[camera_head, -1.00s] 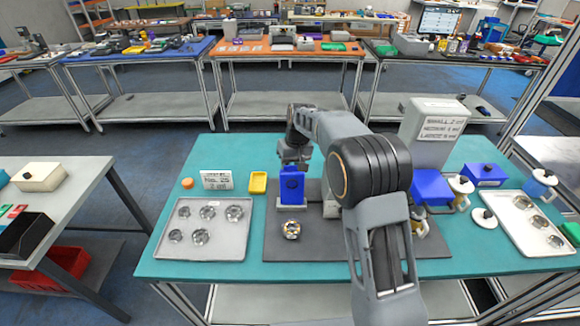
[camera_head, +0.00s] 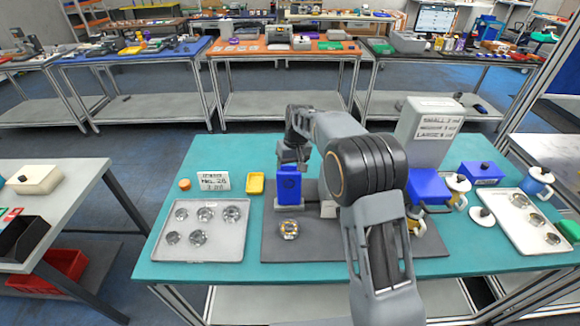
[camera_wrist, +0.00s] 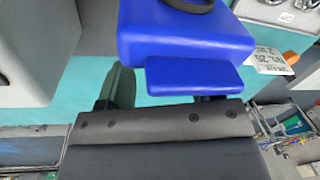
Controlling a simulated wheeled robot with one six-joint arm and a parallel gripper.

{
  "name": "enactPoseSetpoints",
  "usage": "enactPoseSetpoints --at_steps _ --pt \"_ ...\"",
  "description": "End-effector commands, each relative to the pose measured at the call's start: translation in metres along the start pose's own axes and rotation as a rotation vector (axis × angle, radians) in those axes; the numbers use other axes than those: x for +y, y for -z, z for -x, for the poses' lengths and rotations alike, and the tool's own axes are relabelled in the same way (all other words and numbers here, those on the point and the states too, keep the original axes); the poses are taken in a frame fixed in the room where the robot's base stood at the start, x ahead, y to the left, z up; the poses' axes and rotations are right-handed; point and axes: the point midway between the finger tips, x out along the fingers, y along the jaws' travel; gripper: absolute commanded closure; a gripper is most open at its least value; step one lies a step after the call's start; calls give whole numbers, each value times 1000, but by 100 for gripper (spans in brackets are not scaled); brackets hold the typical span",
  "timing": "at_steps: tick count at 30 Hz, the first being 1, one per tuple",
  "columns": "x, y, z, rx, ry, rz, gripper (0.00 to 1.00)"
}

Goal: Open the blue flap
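A blue upright piece, which I take for the blue flap (camera_head: 289,186), stands in a light holder at the back of the dark mat (camera_head: 335,244). In the wrist view the blue piece (camera_wrist: 185,40) fills the upper middle, with a black ring on it and a narrower blue ledge below. My gripper (camera_head: 293,154) is close behind its top in the head view. One dark finger shows left of the ledge in the wrist view; the other seems hidden by the ledge. I cannot tell whether they touch the blue piece or how far apart they are.
A metal part (camera_head: 289,229) lies on the mat before the blue piece. A blue box (camera_head: 428,187), mugs and another tray (camera_head: 500,209) are right.

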Motion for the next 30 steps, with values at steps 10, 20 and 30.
enactPoseSetpoints --at_steps 10,20,30 --pt "-2 0 3 1 3 1 40" --pt "0 1 57 7 2 -2 40" --pt "0 1 118 3 2 -1 40"
